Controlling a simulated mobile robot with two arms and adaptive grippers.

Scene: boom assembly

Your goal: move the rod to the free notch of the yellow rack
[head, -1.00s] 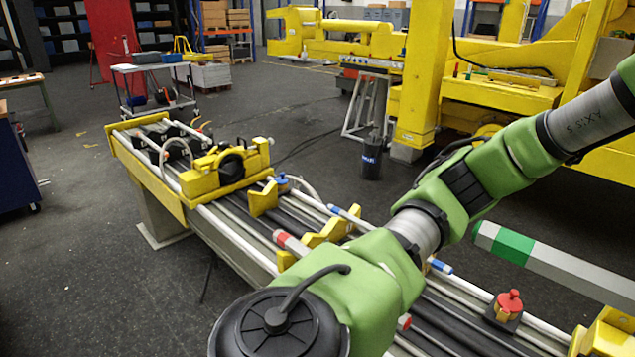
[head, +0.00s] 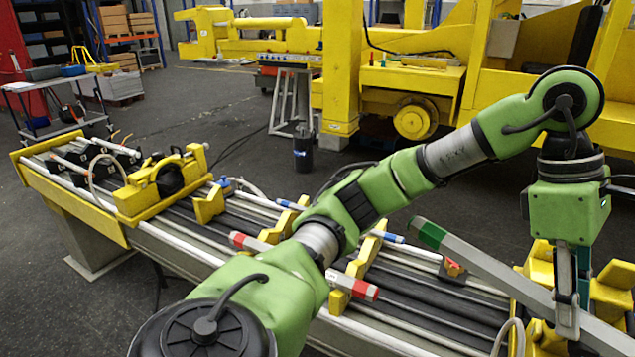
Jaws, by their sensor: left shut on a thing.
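The grey rod (head: 493,270) has a green band near its far end. It slants from the middle down to the lower right edge, over the long bench. My left gripper (head: 566,318) points down and is shut on this rod. Yellow notched rack pieces (head: 357,268) stand across the bench, with another yellow rack piece (head: 612,292) at the right, beside and behind my gripper. The gripper and rod partly hide the right rack, so I cannot tell which notch is free. My right gripper is out of view.
Red-banded rods (head: 352,285) and blue-banded rods (head: 290,204) lie along the bench. A yellow clamp block (head: 160,184) sits on its left part. A red-topped part (head: 453,268) is close behind the held rod. A large yellow machine (head: 415,85) stands behind; the floor between is mostly open.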

